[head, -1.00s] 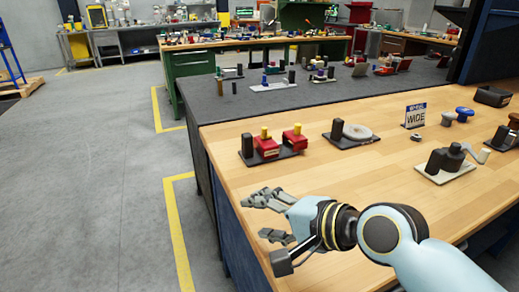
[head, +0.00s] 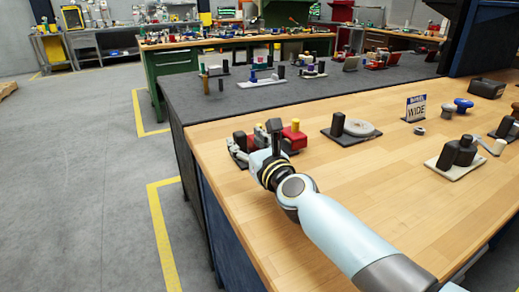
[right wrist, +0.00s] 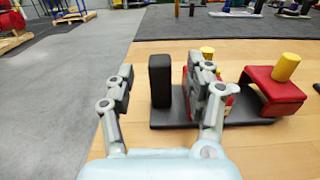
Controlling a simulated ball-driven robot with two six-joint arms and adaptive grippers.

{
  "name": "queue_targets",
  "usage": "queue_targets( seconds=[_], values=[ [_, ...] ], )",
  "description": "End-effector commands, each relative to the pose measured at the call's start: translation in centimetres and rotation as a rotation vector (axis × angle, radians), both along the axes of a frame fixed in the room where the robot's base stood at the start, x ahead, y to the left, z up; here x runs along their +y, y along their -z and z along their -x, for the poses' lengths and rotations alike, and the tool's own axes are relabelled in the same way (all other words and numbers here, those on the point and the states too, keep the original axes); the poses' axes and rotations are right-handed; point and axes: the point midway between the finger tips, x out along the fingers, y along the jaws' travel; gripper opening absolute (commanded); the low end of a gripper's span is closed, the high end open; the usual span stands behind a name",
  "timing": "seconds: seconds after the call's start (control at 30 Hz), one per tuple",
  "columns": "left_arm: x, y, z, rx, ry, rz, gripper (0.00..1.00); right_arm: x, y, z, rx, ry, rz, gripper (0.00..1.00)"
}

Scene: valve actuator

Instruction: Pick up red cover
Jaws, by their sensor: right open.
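Two red covers with yellow knobs stand on one black base plate (right wrist: 240,120). The right red cover (head: 294,136) is in clear view, and in the right wrist view it (right wrist: 268,88) is right of my gripper. The left red cover (right wrist: 232,92) is partly hidden behind my right finger. A black upright block (right wrist: 160,82) stands at the plate's left end, seen between the fingers. My right gripper (head: 254,143) is open and empty, close in front of the plate. It also shows in the right wrist view (right wrist: 160,70). My left gripper is out of view.
On the wooden table (head: 330,185), a black plate with a grey disc (head: 358,127) is to the right. A "WIDE" sign (head: 416,108) stands further right, and a grey plate with black parts (head: 458,156) is nearer. The front of the table is mostly clear.

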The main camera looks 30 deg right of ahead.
Motion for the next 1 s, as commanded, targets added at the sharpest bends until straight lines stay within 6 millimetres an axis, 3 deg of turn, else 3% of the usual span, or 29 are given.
queue_targets(
  seconds=[0.2,0.5,0.9,1.0],
  values=[
    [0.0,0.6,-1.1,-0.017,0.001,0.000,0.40,-0.2,0.0,-3.4,-0.001,-0.001,0.001,0.54],
    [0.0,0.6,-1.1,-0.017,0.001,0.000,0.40,-0.2,0.0,-3.8,0.000,-0.001,0.001,0.54],
    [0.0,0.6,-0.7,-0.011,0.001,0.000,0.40,-0.2,0.0,-3.8,0.000,-0.001,0.002,0.02],
    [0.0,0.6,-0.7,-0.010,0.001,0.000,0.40,-0.2,0.0,-3.8,0.000,-0.001,0.002,0.00]
  ],
)
